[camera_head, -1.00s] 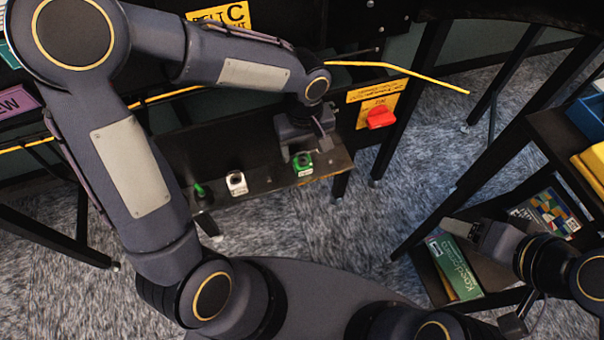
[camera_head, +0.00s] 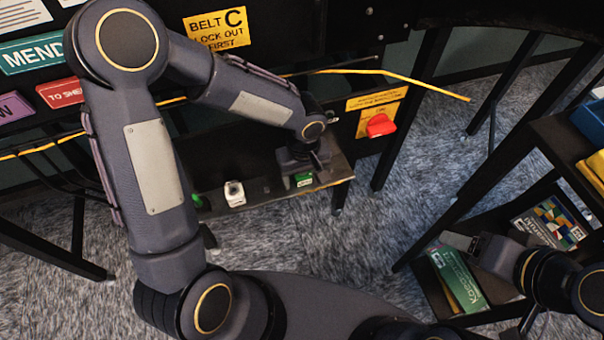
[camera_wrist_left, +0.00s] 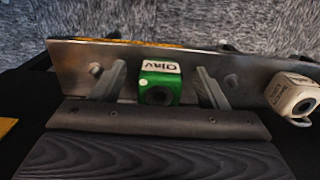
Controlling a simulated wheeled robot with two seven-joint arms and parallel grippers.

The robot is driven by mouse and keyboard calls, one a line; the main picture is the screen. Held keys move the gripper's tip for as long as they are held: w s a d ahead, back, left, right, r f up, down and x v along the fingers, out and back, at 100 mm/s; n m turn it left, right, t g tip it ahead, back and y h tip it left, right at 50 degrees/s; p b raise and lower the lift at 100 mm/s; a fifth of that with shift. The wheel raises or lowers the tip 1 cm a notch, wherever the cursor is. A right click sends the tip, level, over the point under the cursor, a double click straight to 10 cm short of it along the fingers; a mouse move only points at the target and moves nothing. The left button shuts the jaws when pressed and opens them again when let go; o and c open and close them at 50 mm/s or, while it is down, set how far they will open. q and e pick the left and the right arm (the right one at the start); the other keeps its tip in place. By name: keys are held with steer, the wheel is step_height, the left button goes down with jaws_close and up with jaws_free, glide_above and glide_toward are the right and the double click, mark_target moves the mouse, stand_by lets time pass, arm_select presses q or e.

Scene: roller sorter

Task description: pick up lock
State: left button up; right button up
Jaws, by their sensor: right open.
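A green lock (camera_head: 303,180) with a white label sits on the narrow ledge below the machine. My left gripper (camera_head: 301,166) is right over it in the head view and hides its upper part. In the left wrist view the green lock (camera_wrist_left: 159,84) stands between the two spread fingers of my left gripper (camera_wrist_left: 163,86), with gaps on both sides. A white lock (camera_head: 234,193) sits on the ledge to the left; it also shows at the right edge of the left wrist view (camera_wrist_left: 294,96). My right gripper (camera_head: 466,243) is open and empty near the right-hand shelf.
The ledge (camera_head: 268,194) is narrow, with another green item (camera_head: 197,201) partly hidden behind my left arm. A red switch (camera_head: 381,125) on a yellow plate is right of the ledge. A dark shelf (camera_head: 502,185) with boxes stands at right.

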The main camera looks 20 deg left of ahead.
arm_select(q)
steer(key=c, duration=1.1)
steer(key=shift+r, duration=0.1)
steer(key=shift+c, duration=0.2)
steer(key=shift+r, duration=0.6)
steer(key=s+a+r+p, duration=0.4)
steer(key=s+r, duration=0.1)
steer(key=r, duration=0.3)
steer(key=s+a+r+p, duration=0.4)
steer(key=s+r, duration=0.2)
steer(key=r, duration=0.2)
steer(key=shift+a, duration=0.25)
